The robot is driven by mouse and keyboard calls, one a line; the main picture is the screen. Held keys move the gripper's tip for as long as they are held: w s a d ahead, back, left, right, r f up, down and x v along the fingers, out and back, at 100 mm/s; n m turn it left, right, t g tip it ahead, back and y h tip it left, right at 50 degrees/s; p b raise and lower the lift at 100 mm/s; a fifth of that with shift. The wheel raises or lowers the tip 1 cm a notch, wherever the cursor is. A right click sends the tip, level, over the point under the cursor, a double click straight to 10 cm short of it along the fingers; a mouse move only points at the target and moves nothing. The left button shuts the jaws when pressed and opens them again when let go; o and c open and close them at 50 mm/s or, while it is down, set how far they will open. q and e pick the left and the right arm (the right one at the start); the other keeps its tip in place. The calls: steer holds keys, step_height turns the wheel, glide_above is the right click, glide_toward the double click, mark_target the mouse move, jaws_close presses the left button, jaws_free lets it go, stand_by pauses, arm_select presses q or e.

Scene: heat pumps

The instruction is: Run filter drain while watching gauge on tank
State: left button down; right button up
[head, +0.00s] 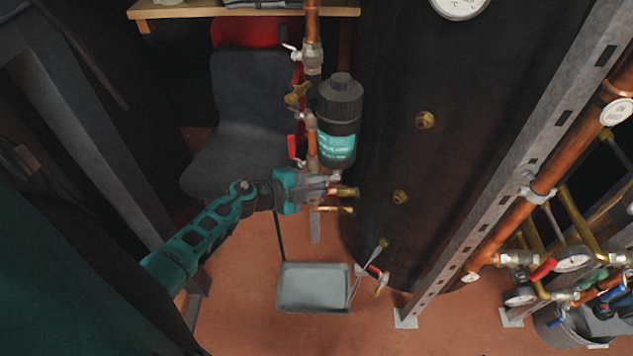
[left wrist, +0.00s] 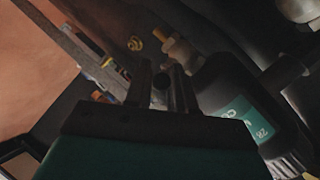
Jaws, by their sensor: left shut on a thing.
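The filter (head: 338,120) is a black canister with a teal label, upright on the copper pipe in the head view. It also shows at the right in the left wrist view (left wrist: 235,108). My left gripper (head: 325,188) is just below the filter, shut on a small part of the filter drain, which its fingers mostly hide. Brass fittings (head: 346,191) stick out beside the fingertips. The dark tank (head: 390,110) stands to the right. Its white round gauge (head: 460,6) is cut by the top edge, and no needle reading can be made out. My right gripper is not in view.
A grey tray (head: 313,288) lies on the red floor below the gripper. A dark chair (head: 240,110) stands behind the pipe. Red-handled valves (head: 292,146) sit close to the filter. A slotted metal post (head: 510,165) and copper pipes (head: 540,190) stand at right.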

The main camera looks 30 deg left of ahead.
arm_select(q)
steer(key=c, duration=1.1)
jaws_free()
steer(key=shift+s, duration=0.1)
steer(key=p+v, duration=0.2)
steer(key=v, duration=1)
steer(key=shift+s+a+r, duration=0.2)
steer(key=shift+s+a, duration=0.05)
steer(key=shift+s, duration=0.05)
